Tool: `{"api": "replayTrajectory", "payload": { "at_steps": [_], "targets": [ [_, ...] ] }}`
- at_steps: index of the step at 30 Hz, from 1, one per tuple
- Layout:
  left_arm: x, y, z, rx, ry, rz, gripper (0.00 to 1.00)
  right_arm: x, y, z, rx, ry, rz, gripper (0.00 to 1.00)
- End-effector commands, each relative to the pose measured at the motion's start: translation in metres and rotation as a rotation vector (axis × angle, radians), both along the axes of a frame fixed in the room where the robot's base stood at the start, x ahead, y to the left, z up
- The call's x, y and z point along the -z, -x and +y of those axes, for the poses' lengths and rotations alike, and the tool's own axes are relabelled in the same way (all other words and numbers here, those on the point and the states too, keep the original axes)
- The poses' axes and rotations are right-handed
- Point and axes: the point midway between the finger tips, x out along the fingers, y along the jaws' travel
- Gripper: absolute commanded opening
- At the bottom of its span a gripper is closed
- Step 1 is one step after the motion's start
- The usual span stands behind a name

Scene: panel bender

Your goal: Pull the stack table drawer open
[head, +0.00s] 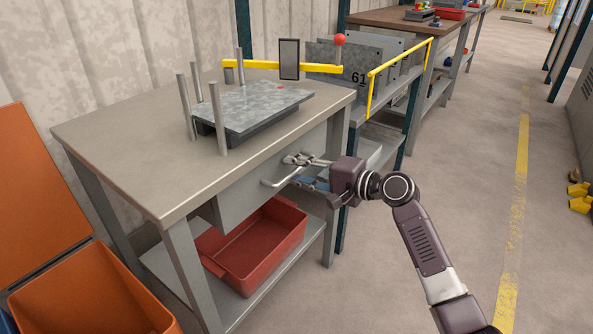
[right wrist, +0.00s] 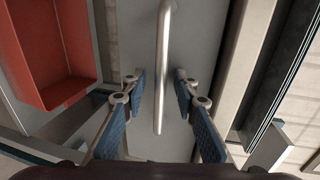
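The grey stack table (head: 130,136) stands at the left with a drawer (head: 238,194) under its top; the drawer front looks about flush with the table. A pale bar handle (head: 280,178) sits on the drawer front. My right gripper (head: 301,170) is at the handle's right end. In the right wrist view, the handle (right wrist: 162,70) runs between the two open blue-padded fingers of my right gripper (right wrist: 159,84), with a gap on both sides. The drawer front (right wrist: 205,35) lies behind it. My left gripper is not in view.
A red bin (head: 255,246) stands on the table's lower shelf. A metal plate stack (head: 248,106) lies among upright posts on the top. An orange box (head: 95,300) stands at lower left. A rack with panels and a yellow rail (head: 398,64) adjoins behind.

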Motion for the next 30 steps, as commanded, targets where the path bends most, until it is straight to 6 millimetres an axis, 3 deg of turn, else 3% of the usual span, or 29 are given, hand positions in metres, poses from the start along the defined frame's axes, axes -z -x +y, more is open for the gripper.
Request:
{"api": "replayTrajectory", "payload": {
  "at_steps": [2, 9, 23, 30],
  "targets": [
    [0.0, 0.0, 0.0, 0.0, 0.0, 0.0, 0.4, 0.0, 0.0, 0.0, 0.0, 0.0, 0.0, 0.26],
    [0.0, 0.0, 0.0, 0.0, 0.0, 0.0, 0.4, 0.0, 0.0, -0.001, 0.001, 0.0, 0.0, 0.0],
    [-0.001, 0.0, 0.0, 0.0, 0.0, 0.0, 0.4, 0.0, 0.001, -0.002, 0.001, 0.001, 0.0, 0.0],
    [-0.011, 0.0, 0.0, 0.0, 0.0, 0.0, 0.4, 0.0, 0.007, -0.012, 0.003, 0.003, 0.003, 0.0]
  ]
}}
